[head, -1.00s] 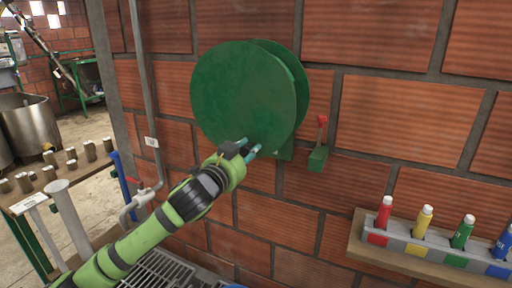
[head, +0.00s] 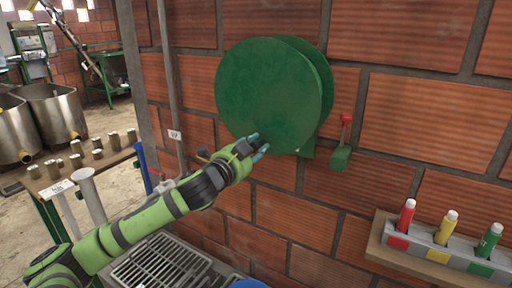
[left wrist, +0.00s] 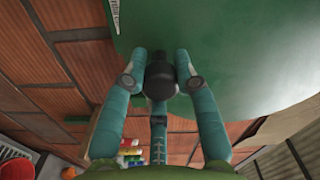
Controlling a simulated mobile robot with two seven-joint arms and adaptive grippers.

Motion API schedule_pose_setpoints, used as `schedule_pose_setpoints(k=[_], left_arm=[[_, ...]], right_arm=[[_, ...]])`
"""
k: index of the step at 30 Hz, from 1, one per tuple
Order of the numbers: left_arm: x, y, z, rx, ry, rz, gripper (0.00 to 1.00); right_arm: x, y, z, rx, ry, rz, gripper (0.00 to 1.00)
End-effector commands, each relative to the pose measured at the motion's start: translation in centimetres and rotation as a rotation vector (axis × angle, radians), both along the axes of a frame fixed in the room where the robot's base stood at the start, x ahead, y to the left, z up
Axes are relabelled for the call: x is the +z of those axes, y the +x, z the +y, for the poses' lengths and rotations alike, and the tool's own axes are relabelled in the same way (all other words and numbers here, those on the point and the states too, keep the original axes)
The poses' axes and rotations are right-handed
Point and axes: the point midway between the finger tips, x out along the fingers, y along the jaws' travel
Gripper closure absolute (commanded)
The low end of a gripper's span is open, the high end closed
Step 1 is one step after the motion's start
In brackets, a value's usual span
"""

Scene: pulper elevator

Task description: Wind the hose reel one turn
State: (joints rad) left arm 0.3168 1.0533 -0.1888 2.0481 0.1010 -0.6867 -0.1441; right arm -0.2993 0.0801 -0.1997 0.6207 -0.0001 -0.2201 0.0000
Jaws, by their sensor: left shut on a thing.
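The hose reel (head: 265,85) is a large green double disc mounted on the brick wall. Its front disc also fills the upper right of the left wrist view (left wrist: 240,60). A black knob (left wrist: 161,76), the reel's handle, stands out from the disc face. My left gripper (head: 255,147) is at the lower left part of the disc. In the left wrist view its teal fingers (left wrist: 160,88) are closed around the knob from both sides. The hand covers most of the knob in the head view. My right gripper is not in view.
A red lever (head: 346,121) on a green box (head: 340,158) is right of the reel. A wooden shelf (head: 385,262) with coloured bottles is at lower right. A grey pipe (head: 170,90) runs up the wall on the left. A metal grate (head: 165,262) lies below my arm.

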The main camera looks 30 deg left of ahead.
Motion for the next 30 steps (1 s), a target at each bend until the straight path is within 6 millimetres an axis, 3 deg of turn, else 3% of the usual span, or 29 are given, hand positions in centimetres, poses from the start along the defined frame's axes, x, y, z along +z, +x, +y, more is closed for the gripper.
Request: schedule_pose_setpoints(k=[1, 5, 6, 7, 20, 30], left_arm=[[0.8, 0.0, 0.3, 0.008, 0.002, -0.016, 1.0], [0.8, 0.0, 0.3, 0.007, 0.002, -0.017, 1.0], [0.9, 0.0, 0.3, 0.007, 0.002, -0.017, 0.58], [0.8, 0.0, 0.3, 0.007, 0.002, -0.017, 0.46], [0.2, -0.3, 0.1, 0.002, 0.0, -0.005, 0.46], [0.1, -4.0, -0.1, 0.001, 0.001, -0.003, 0.46]], right_arm=[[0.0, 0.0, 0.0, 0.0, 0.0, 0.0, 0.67], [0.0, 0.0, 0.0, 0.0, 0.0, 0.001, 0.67], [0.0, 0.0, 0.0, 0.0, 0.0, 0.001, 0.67], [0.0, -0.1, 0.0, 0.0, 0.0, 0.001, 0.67], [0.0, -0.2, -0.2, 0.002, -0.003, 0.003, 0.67], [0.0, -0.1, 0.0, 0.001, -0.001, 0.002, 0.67]])
